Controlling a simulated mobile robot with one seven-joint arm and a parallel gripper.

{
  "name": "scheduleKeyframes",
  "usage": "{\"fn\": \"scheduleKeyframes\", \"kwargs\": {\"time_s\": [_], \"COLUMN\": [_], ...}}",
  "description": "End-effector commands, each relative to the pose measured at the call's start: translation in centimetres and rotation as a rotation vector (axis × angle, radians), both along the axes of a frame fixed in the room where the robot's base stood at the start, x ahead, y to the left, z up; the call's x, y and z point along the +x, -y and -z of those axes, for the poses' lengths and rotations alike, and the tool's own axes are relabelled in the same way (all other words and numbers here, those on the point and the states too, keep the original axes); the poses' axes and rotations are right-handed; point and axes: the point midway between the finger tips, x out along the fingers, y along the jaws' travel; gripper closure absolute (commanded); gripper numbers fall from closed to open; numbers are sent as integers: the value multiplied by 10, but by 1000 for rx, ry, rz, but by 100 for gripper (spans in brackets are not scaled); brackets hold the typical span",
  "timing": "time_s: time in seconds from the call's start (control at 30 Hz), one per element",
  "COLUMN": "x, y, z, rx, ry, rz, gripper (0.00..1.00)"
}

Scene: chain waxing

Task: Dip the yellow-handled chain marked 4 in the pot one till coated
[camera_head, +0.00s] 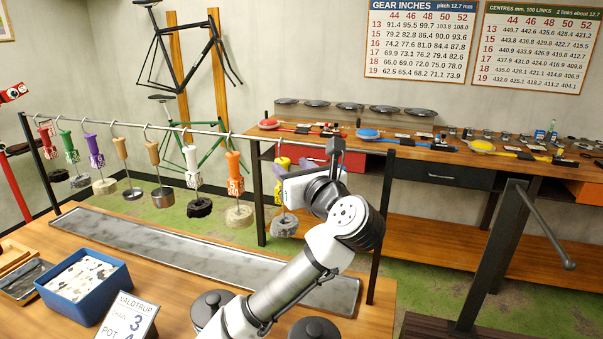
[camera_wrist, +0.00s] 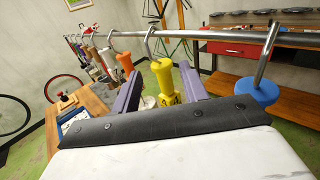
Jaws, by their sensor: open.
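The yellow-handled chain (camera_head: 280,190) hangs from the rail by a hook, with a grey coil (camera_head: 284,225) below. Its yellow handle (camera_wrist: 162,74) shows in the wrist view with dark marks on its lower part, too small to read surely. My gripper (camera_wrist: 160,84) is open, with one purple finger on each side of the handle; whether they touch it I cannot tell. In the head view my gripper (camera_head: 289,178) is at this handle, partly hidden by my wrist. Two dark-lidded pots, one left (camera_head: 212,303) and one right (camera_head: 314,329), stand at the table's front; no numbers show on them.
An orange-handled chain (camera_head: 234,171) hangs to the left, with several others along the rail (camera_head: 150,126). A blue handle (camera_wrist: 258,93) hangs to the right. A metal tray (camera_head: 190,255) lies below. A blue bin (camera_head: 84,290) and card (camera_head: 127,316) stand front left.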

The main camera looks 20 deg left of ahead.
Motion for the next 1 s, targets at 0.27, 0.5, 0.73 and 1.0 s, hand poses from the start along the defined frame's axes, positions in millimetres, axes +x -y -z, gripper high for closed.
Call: {"fn": "scheduleKeyframes", "kwargs": {"time_s": [0.27, 0.5, 0.73, 1.0], "x": [29, 44, 43, 43], "y": [-28, -41, -41, -41], "z": [0, 17, 30, 32], "rx": [-1, -1, -1, -1], "ry": [0, 1, 2, 2], "rz": [-3, 0, 1, 1], "gripper": [56, 56, 56, 56]}}
